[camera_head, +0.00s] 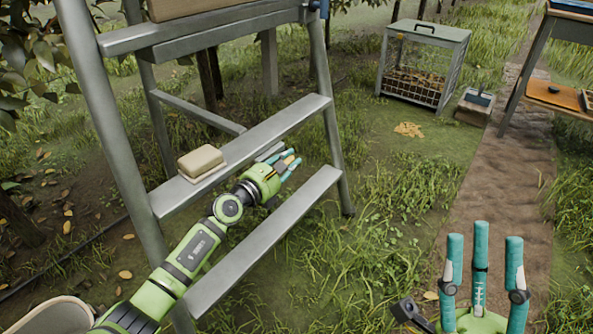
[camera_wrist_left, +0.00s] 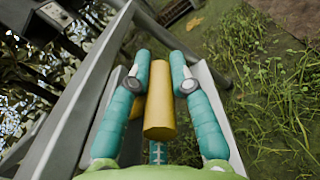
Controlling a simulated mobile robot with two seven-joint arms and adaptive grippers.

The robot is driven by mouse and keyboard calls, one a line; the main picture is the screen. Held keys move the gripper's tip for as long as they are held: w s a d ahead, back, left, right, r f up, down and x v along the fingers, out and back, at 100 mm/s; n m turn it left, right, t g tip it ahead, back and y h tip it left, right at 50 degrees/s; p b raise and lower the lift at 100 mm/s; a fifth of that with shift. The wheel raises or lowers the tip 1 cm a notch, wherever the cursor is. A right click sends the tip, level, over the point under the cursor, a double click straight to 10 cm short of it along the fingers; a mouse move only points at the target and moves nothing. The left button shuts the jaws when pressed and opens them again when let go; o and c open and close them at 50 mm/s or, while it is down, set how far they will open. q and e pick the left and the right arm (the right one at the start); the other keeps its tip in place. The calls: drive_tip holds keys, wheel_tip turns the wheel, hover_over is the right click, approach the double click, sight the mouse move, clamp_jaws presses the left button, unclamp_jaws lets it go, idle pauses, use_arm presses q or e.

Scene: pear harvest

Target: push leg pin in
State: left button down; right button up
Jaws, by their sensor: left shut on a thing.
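A grey metal stepladder (camera_head: 240,153) stands at the left, its legs on the grass. My left gripper (camera_head: 286,162) is between two of its steps. In the left wrist view, the fingers of my left gripper (camera_wrist_left: 160,75) are closed around a yellow cylinder (camera_wrist_left: 159,115), which looks like the leg pin. Only a small bit of yellow shows between the fingers in the head view. The far end of the pin is hidden, and I cannot tell how deep it sits in the ladder. My right gripper (camera_head: 484,262) is at the lower right, fingers up, spread and empty.
A tan block (camera_head: 201,161) lies on a ladder step. A wire-sided cage (camera_head: 422,68) with a grey lid stands on the grass behind. A wooden table (camera_head: 545,62) stands at the right edge beside a brown path (camera_head: 497,190). Grass between ladder and path is open.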

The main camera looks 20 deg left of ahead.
use_arm(q)
drive_tip(key=shift+w+a+r, duration=0.1)
drive_tip(key=shift+a+r, duration=0.15)
drive_tip(key=c, duration=1.1)
unclamp_jaws()
drive_tip(key=shift+f, duration=0.1)
drive_tip(key=shift+s+a+f, duration=0.1)
drive_tip(key=shift+s, duration=0.15)
drive_tip(key=v, duration=1.1)
drive_tip(key=shift+s+r, duration=0.25)
drive_tip(key=shift+s, duration=0.05)
